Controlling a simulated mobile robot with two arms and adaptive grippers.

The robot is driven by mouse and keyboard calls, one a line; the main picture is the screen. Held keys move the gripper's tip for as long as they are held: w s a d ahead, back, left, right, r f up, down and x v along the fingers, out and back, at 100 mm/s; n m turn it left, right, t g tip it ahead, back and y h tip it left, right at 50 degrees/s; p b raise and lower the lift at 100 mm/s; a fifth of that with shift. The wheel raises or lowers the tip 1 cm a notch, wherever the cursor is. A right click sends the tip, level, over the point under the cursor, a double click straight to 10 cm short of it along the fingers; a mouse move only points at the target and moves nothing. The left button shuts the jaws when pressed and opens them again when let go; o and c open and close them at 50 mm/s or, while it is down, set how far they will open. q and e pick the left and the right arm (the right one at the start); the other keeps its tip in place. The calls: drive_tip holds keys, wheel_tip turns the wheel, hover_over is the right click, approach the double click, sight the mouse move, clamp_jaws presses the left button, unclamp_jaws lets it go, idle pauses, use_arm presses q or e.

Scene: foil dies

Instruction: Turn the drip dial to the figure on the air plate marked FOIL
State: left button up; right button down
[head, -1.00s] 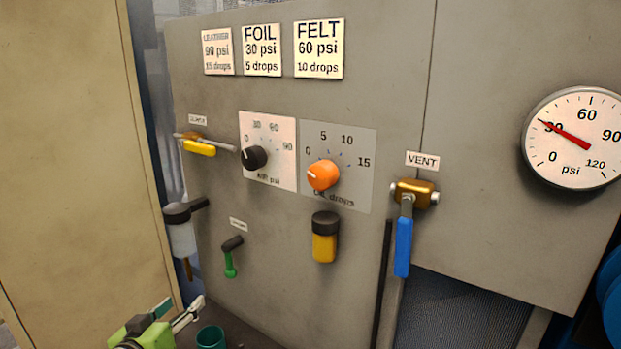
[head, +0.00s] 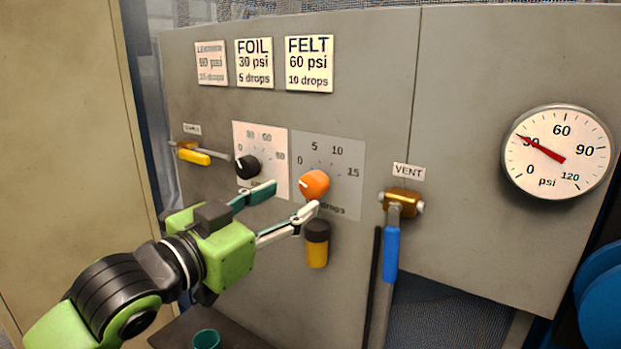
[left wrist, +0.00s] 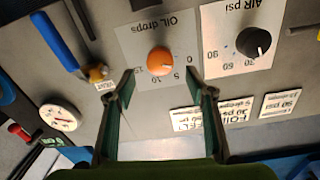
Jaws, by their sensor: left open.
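The orange oil-drops dial (head: 314,184) sits on a grey scale plate marked 0, 5, 10 and 15. Its pale pointer mark faces left, near the 0 side. The FOIL plate (head: 254,63) reads 30 psi and 5 drops. My left gripper (head: 291,198) is open in front of the panel, with one fingertip left of the orange dial and the other at its lower edge in the picture. In the upside-down left wrist view, the dial (left wrist: 159,60) shows between and beyond the two fingertips (left wrist: 161,72). I see no clear contact. My right gripper is not in view.
The black air dial (head: 247,166) is close left of the gripper. A yellow-handled valve (head: 194,155) is farther left. An amber oil cup (head: 317,244) hangs below the orange dial. The blue VENT lever (head: 391,255) hangs to the right. The pressure gauge (head: 559,153) reads about 30.

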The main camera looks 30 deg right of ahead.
sight(309, 189)
use_arm(q)
drive_tip(key=p+x, duration=0.2)
drive_tip(key=x, duration=0.5)
drive_tip(key=shift+w+d, duration=0.1)
drive_tip(key=shift+d, duration=0.25)
drive_tip(key=c, duration=1.1)
